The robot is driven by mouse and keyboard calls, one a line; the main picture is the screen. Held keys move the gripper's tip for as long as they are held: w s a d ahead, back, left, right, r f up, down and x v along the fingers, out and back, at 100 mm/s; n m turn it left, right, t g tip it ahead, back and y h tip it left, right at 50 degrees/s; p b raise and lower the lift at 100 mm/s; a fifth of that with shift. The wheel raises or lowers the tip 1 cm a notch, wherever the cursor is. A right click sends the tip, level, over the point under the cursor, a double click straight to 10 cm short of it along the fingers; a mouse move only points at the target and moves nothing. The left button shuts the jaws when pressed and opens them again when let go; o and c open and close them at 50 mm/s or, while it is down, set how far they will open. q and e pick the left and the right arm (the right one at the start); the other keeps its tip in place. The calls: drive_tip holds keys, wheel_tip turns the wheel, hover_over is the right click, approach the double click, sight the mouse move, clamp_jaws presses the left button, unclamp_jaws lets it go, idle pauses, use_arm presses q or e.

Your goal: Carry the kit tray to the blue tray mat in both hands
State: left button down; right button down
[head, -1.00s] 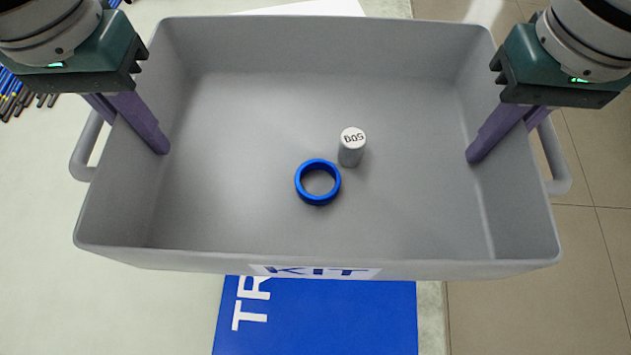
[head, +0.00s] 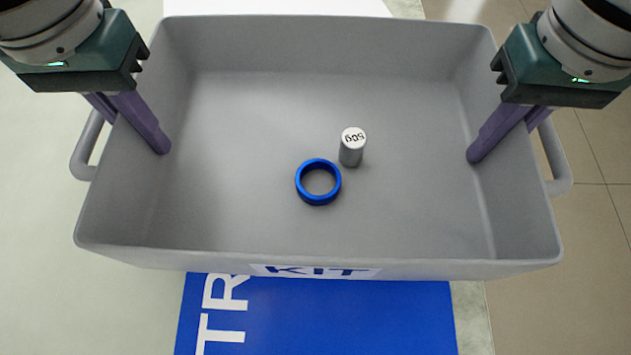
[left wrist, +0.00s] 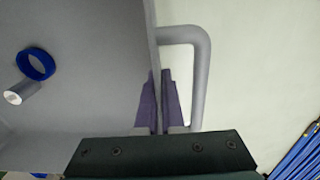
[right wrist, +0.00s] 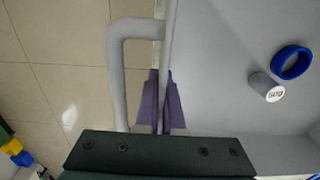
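The grey kit tray (head: 240,130) fills the middle of the head view, with a "KIT" label on its near wall. A blue ring (head: 318,199) and a grey 50g cylinder (head: 351,152) stand inside it. My left gripper (head: 145,130) is shut on the tray's left wall; the left wrist view shows its fingers (left wrist: 159,105) on either side of the wall, beside the handle. My right gripper (head: 490,135) is shut on the right wall in the same way (right wrist: 161,105). The blue tray mat (head: 320,318) shows beyond the tray's near wall, partly hidden by the tray.
The mat lies on a pale surface (head: 80,260) with clear room to its left. That surface ends right of the mat, and tiled floor (head: 560,290) lies beyond. Blue rods (left wrist: 300,155) lie at the lower right of the left wrist view. A white sheet (head: 280,7) shows behind the tray.

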sight(166, 157)
use_arm(q)
drive_tip(key=shift+r, duration=0.1)
use_arm(e)
drive_tip(key=shift+r, duration=0.1)
